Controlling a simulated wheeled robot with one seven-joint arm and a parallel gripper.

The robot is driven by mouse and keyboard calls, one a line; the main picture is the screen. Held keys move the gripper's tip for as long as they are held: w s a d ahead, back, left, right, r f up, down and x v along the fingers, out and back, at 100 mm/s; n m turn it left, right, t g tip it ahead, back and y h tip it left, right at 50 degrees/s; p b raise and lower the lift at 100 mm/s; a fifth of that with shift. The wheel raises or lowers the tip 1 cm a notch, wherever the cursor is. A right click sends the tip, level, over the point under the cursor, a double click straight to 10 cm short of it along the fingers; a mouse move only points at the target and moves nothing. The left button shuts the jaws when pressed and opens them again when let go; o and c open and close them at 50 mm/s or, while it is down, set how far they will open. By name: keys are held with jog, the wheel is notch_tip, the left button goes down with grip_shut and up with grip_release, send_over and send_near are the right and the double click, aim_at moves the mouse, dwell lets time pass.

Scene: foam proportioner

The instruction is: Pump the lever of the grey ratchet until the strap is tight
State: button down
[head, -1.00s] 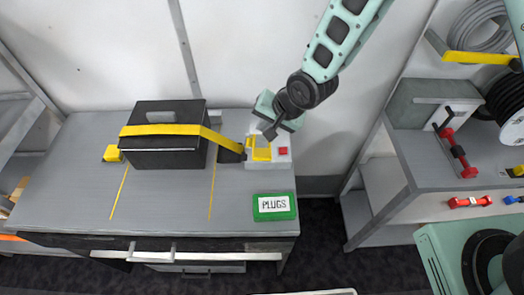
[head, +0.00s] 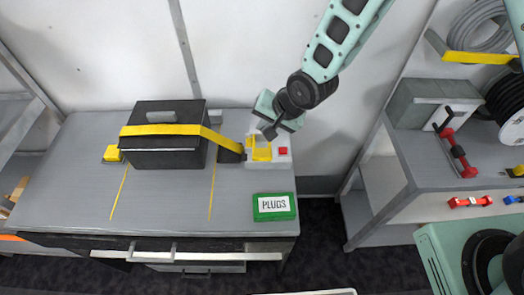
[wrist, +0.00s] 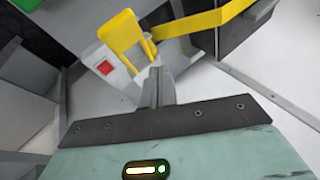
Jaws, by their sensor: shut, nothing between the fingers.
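The grey ratchet (head: 280,161) sits at the right back of the bench, with a red square on its right side. Its yellow lever (head: 260,154) shows in the head view, and in the wrist view the lever (wrist: 121,36) stands up from the ratchet body (wrist: 108,68). My gripper (head: 269,131) is shut and empty, just above the ratchet beside the lever. In the wrist view its fingers (wrist: 157,85) point at the lever's base; contact cannot be told.
A green PLUGS box (head: 274,207) stands at the bench's front right corner. The wall (head: 250,60) is close behind. A shelf unit (head: 440,175) with a cable reel (head: 510,105) stands to the right, past a gap. The bench's front left is clear.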

dwell(0.3)
jog(key=s+d+r+n+g+h+b, duration=0.2)
jog(key=s+d+n+b, duration=0.3)
jog(key=s, duration=0.7)
jog(key=s+d+r+n+g+h+b, duration=0.1)
jog(key=s+d+r+n+b, duration=0.3)
jog(key=s, duration=0.8)
jog(key=d+n+h+b, duration=0.1)
jog(key=d+n+b, duration=0.1)
jog(key=b, duration=0.1)
jog(key=shift+d+r+g, duration=0.15)
jog(key=shift+g, duration=0.25)
